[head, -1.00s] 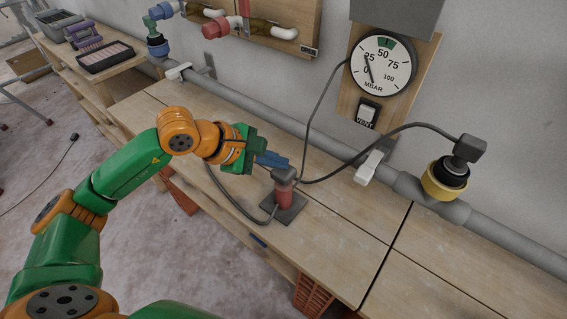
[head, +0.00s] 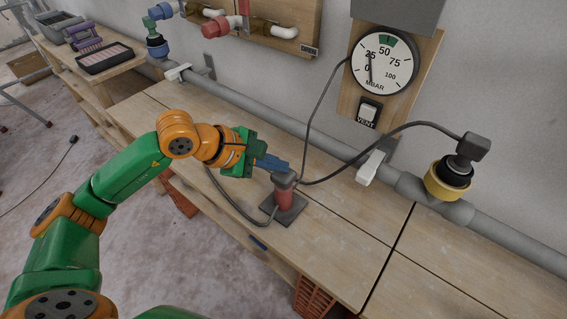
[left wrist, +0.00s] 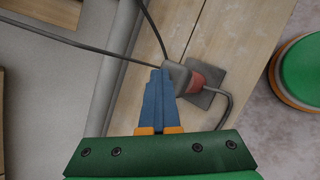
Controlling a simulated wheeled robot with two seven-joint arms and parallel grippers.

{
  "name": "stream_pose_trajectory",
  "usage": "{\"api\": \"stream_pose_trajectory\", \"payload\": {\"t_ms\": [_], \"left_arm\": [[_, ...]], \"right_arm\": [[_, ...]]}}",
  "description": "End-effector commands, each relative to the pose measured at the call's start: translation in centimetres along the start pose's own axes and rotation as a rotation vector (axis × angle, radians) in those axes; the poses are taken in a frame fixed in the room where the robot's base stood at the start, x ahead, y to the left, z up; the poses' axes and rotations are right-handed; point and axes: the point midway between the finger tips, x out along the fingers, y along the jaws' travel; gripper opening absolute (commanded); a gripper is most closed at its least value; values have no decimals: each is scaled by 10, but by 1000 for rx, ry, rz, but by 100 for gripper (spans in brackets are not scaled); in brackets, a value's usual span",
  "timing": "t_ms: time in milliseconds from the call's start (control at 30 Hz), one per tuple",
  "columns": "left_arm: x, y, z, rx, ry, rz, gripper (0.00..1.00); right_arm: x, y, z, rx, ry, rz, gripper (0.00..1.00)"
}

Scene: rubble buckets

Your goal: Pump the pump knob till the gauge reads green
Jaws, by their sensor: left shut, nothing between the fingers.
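The pump stands on the workbench, with a red body (head: 284,198) on a dark square plate and a grey knob (head: 284,180) on top. The knob also shows in the left wrist view (left wrist: 179,78). My left gripper (head: 283,166) is shut and empty, its blue fingers together. Their tips are at the knob's top, seemingly touching it; the exact contact is hard to tell. The round gauge (head: 383,64) hangs on a wall board. Its needle points near 25, left of the green band (head: 387,41) by 50. My right gripper is out of view.
Hoses run from the pump to the gauge and to a yellow-collared pipe fitting (head: 447,182). A grey pipe (head: 330,147) runs along the bench's back. The bench right of the pump is clear.

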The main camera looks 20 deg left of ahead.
Motion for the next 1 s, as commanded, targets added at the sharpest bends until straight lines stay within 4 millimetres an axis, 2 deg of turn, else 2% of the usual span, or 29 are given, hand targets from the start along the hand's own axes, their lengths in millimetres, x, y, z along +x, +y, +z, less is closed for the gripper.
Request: {"api": "stream_pose_trajectory", "payload": {"t_ms": [567, 1000], "left_arm": [[2, -2, -2, -1, 1, -2, 0], [-14, 10, 10, -1, 0, -1, 0]], "right_arm": [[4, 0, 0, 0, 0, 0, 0], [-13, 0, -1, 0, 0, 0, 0]]}}
